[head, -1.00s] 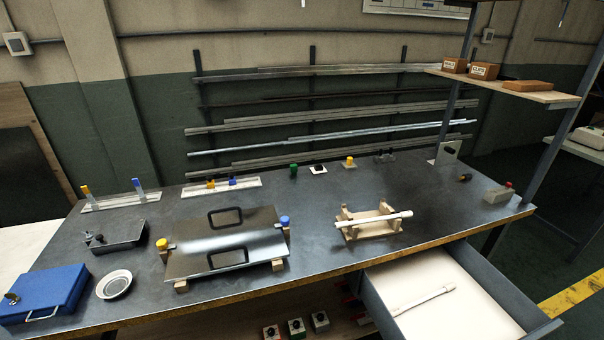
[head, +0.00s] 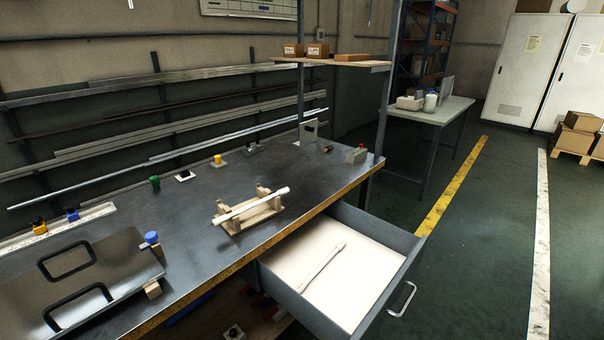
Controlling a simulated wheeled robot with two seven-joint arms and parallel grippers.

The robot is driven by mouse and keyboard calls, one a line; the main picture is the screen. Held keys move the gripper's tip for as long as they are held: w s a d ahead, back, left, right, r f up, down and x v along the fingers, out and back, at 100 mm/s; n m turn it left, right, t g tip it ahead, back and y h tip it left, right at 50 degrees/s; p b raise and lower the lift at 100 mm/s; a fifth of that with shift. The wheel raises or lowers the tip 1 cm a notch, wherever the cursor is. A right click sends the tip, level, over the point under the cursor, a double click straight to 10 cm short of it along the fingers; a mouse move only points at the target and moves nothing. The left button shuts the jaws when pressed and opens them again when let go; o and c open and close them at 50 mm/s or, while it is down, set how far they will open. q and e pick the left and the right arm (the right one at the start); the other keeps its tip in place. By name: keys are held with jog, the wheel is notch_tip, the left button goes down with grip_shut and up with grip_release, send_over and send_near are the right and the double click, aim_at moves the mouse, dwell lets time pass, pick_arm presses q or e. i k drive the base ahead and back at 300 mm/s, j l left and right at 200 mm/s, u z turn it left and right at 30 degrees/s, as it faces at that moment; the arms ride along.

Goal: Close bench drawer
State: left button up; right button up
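The bench drawer (head: 393,273) is pulled out from under the front edge of the bench, at the lower middle right of the head view. It has grey walls and a pale inside floor. A white rod-like tool (head: 321,266) lies in it. Its metal bar handle (head: 403,299) is on the front panel, facing right. The dark-topped bench (head: 190,213) has a worn yellow-brown front edge. Neither of my grippers is in view.
A wooden cradle (head: 236,223) holding a white rod stands on the bench above the drawer. A metal plate with two handles (head: 120,262) lies at the left. An upright shelf post (head: 384,90) rises at the bench's right end. The green floor (head: 480,270) right of the drawer is clear.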

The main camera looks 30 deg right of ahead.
aim_at(352, 296)
jog(key=z, duration=1.75)
